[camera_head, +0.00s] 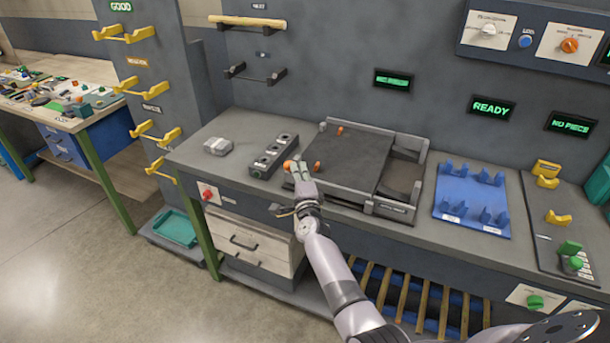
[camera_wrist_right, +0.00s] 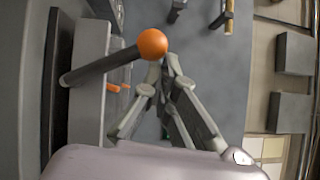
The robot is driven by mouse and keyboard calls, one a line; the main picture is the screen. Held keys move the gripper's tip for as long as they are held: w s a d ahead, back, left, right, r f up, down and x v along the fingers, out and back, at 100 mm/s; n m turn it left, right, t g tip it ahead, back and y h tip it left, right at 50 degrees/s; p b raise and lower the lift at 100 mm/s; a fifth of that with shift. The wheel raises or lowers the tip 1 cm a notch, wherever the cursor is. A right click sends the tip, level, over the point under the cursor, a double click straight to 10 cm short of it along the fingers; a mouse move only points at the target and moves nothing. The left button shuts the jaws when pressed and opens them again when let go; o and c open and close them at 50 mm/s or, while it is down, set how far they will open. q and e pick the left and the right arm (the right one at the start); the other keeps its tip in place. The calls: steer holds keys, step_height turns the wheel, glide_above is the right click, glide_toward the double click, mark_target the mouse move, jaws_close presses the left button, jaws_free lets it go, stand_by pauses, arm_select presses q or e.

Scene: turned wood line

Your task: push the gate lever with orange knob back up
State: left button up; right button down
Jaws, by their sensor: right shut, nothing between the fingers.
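The gate lever's orange knob (camera_wrist_right: 152,42) is large in the right wrist view, at the end of a dark rod (camera_wrist_right: 95,68) that slants out from a grey wall. In the head view, the orange knob (camera_head: 288,165) shows at the tip of my right gripper (camera_head: 296,168), by the left side of the grey tray fixture. My right gripper also shows in the wrist view (camera_wrist_right: 165,68), with its fingers shut and empty. Its tips are right beside the knob; I cannot tell if they touch. My left gripper is out of view.
The grey fixture (camera_head: 325,205) has two other small orange parts (camera_head: 317,166). A blue rack (camera_head: 472,205) is to the right.

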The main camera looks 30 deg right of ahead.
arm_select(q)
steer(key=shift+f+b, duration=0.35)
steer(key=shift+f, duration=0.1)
arm_select(e)
steer(key=shift+w+a, duration=0.45)
steer(key=shift+w, duration=0.05)
